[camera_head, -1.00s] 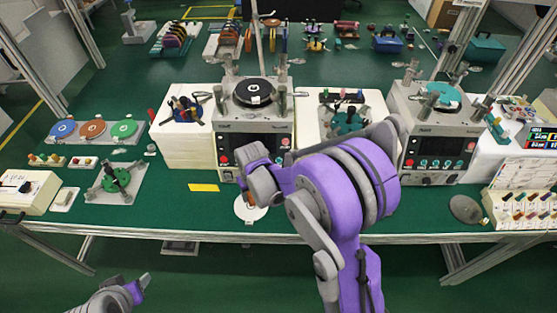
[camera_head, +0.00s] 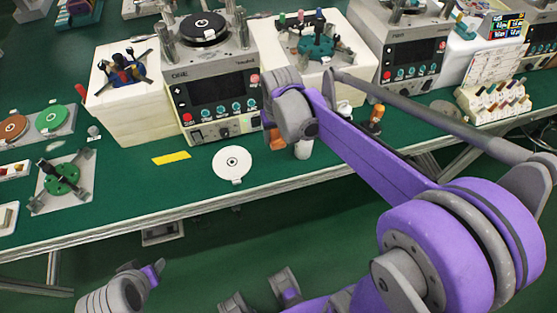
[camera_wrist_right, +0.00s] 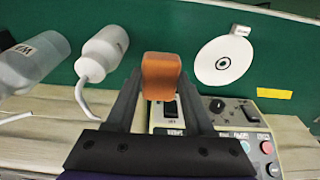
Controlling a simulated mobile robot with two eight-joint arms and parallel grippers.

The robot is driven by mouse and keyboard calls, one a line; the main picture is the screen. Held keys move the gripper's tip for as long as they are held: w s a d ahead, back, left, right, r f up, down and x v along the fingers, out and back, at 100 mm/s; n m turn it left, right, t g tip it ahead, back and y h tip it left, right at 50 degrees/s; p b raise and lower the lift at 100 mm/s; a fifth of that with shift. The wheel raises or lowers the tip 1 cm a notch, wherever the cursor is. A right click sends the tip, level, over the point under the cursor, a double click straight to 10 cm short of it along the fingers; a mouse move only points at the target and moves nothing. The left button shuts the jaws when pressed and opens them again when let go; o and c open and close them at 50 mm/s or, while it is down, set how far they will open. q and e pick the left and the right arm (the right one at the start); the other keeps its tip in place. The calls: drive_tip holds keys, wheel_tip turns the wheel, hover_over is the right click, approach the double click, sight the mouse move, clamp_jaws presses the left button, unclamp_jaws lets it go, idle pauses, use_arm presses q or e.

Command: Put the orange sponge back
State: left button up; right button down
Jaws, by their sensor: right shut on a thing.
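The orange sponge (camera_wrist_right: 160,76) is a small block between the fingers of my right gripper (camera_wrist_right: 158,92) in the right wrist view. In the head view only a bit of orange (camera_head: 277,139) shows under my right wrist, at the right front of the left lapping machine. The right fingertips are hidden there by the wrist. The right gripper is shut on the sponge. I cannot tell whether the sponge touches the table. My left gripper (camera_head: 152,272) is low at the front left, off the table; its opening is not clear.
The lapping machine (camera_head: 212,82) stands just behind the right gripper. A white disc (camera_head: 232,162) and a yellow strip (camera_head: 171,158) lie to its left. White bottles (camera_wrist_right: 104,48) stand beside the sponge in the wrist view. A brown-orange bottle (camera_head: 376,117) is further right.

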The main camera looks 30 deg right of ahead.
hover_over(277, 159)
drive_tip(key=f, duration=0.5)
drive_tip(key=shift+s+f+b, duration=0.25)
drive_tip(key=shift+f+b, duration=0.05)
drive_tip(key=shift+a+f+b, duration=0.1)
drive_tip(key=shift+f+b, duration=0.2)
drive_tip(key=shift+f, duration=1.75)
drive_tip(key=shift+f, duration=0.2)
drive_tip(key=shift+c, duration=1.4)
unclamp_jaws()
drive_tip(key=shift+r, duration=0.1)
